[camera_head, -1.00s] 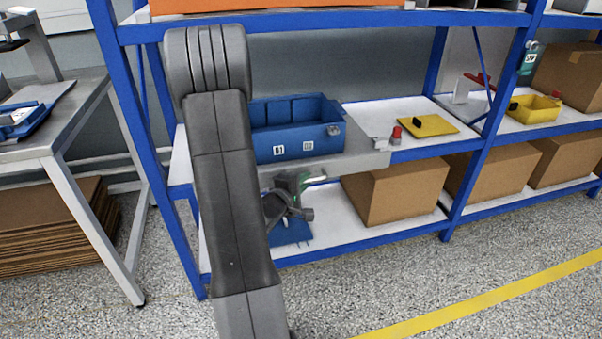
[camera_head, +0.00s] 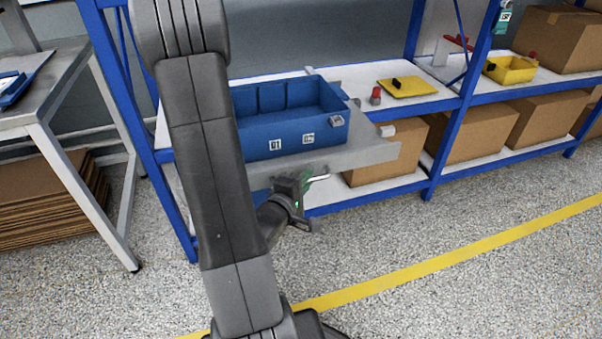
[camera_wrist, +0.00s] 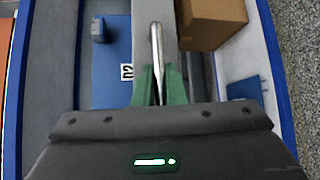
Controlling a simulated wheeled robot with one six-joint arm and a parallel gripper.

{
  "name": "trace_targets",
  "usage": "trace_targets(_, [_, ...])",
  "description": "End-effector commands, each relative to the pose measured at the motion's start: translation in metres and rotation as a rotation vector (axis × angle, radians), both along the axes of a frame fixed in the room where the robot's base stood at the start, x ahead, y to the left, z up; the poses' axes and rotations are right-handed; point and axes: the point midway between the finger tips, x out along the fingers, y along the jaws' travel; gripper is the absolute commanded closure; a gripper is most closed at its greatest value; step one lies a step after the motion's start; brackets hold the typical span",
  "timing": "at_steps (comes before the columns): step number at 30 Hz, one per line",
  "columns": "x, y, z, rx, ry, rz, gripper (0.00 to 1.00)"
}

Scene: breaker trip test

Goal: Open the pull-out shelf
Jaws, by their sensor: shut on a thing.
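The pull-out shelf (camera_head: 362,152) is a grey tray that juts out in front of the blue rack. It carries a blue bin (camera_head: 262,143) with white labels on its front. A metal bar handle (camera_head: 319,178) sits at the shelf's front edge; it also shows in the wrist view (camera_wrist: 156,45). My gripper (camera_head: 304,185) is at the front of the shelf, and its green fingers (camera_wrist: 160,84) are shut on the handle in the wrist view. My arm hides the left part of the shelf and bin.
A yellow lid (camera_head: 407,88) and a red button (camera_head: 376,95) are on the rack's middle level. Cardboard boxes (camera_head: 483,133) stand on the lower level. A workbench (camera_head: 50,85) is at left. The floor in front, with a yellow line (camera_head: 440,258), is clear.

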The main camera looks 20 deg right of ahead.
Motion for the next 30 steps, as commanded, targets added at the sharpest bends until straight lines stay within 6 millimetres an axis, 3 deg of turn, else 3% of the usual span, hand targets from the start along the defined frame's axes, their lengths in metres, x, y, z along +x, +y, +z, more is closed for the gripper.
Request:
trace_targets(9, [-0.016, 0.0, -0.001, 0.002, 0.004, 0.0, 1.0])
trace_targets(23, [-0.017, -0.001, -0.001, 0.002, 0.004, 0.0, 1.0])
trace_targets(24, [-0.017, 0.0, -0.001, 0.002, 0.004, 0.0, 0.85])
trace_targets(27, [-0.017, 0.0, -0.001, 0.002, 0.002, 0.0, 0.68])
trace_targets(30, [-0.017, -0.001, -0.001, 0.001, 0.001, 0.0, 0.68])
